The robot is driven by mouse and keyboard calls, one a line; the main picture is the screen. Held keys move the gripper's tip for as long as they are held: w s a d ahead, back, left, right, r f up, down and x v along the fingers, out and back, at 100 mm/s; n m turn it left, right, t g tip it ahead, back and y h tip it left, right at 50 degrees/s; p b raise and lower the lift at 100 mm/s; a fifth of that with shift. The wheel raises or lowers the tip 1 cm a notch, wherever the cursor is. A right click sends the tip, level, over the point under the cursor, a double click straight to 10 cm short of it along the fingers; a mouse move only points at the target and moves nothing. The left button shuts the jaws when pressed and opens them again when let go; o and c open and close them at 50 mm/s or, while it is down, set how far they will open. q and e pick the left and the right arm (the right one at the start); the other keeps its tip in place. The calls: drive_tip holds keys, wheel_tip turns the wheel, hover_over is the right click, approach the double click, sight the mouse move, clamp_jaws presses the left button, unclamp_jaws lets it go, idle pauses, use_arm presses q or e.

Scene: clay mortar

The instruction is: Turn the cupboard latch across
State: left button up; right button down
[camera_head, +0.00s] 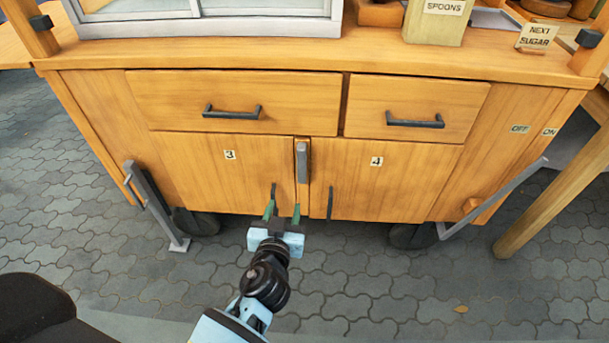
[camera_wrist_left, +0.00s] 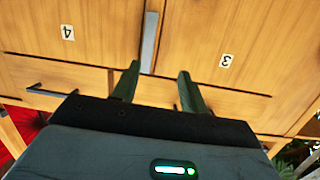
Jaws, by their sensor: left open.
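The cupboard latch (camera_head: 302,162) is a short grey bar standing upright on a wooden strip between door 3 (camera_head: 210,165) and door 4 (camera_head: 385,185). My left gripper (camera_head: 282,210) is open and empty in front of the doors' lower part, below the latch in the head view. Its green fingers point toward the cupboard. In the left wrist view the picture is turned over, and the grey latch (camera_wrist_left: 149,42) shows just beyond the gap between the open fingers (camera_wrist_left: 160,73). The fingers look apart from the latch. My right gripper is out of view.
Dark upright handles flank the strip, on door 3 (camera_head: 274,192) and door 4 (camera_head: 330,202). Two drawers with dark handles (camera_head: 232,111) (camera_head: 415,122) sit above. A grey metal bracket (camera_head: 155,205) stands at the left. Paved floor (camera_head: 400,290) in front is open.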

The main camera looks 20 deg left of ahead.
use_arm(q)
drive_tip(key=n+t+y+b, duration=0.1)
drive_tip(key=t+b, duration=0.1)
drive_tip(key=b, duration=0.2)
approach(302, 159)
drive_tip(key=w, duration=0.1)
drive_tip(key=x, duration=0.7)
drive_tip(key=shift+w+a+b, duration=0.15)
drive_tip(key=shift+a+b, duration=0.1)
drive_tip(key=shift+b, duration=0.1)
drive_tip(key=shift+w+a, duration=0.15)
drive_tip(key=shift+w, duration=0.25)
drive_tip(key=c, duration=0.4)
clamp_jaws()
